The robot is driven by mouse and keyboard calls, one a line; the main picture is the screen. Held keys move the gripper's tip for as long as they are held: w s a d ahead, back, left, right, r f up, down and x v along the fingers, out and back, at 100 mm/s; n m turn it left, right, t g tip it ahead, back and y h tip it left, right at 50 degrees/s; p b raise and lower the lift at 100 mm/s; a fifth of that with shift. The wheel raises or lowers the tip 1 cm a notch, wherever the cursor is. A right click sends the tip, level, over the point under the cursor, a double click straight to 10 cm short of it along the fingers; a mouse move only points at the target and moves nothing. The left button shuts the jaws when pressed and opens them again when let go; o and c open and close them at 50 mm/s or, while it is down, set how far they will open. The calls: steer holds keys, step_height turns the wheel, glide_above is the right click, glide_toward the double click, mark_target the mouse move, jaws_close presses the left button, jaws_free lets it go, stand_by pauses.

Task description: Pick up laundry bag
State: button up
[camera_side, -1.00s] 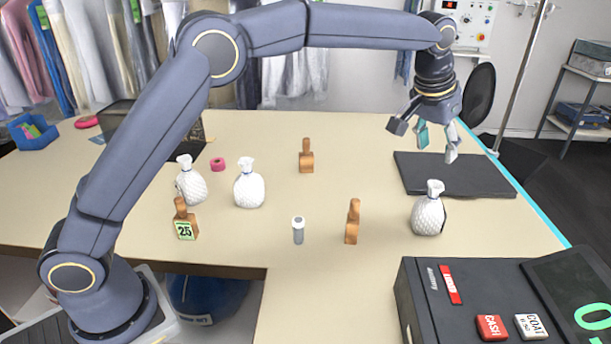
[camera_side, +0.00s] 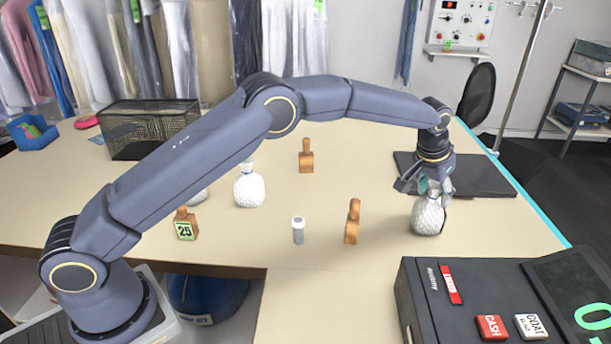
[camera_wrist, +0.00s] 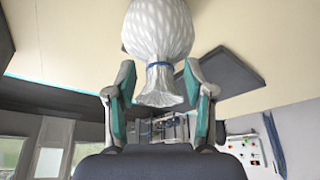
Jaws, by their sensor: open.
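A white quilted laundry bag (camera_side: 428,216) stands at the right of the table, its neck tied with a blue band that shows in the wrist view (camera_wrist: 160,66). My gripper (camera_side: 432,188) is at the top of this bag. In the wrist view my gripper (camera_wrist: 161,100) is open, with one finger on each side of the bag's gathered neck and a gap on both sides. A second white bag (camera_side: 249,188) stands left of centre. A third bag (camera_side: 198,197) is mostly hidden behind my arm.
Wooden blocks (camera_side: 352,222) (camera_side: 306,157), a "25" tag block (camera_side: 185,224) and a small grey-and-white cylinder (camera_side: 298,231) stand on the table. A dark flat pad (camera_side: 485,178) lies behind the bag. A till (camera_side: 470,300) is at front right. A mesh basket (camera_side: 150,128) is at back left.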

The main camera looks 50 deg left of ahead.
steer(key=shift+c, duration=0.4)
jaws_close()
stand_by(0.4)
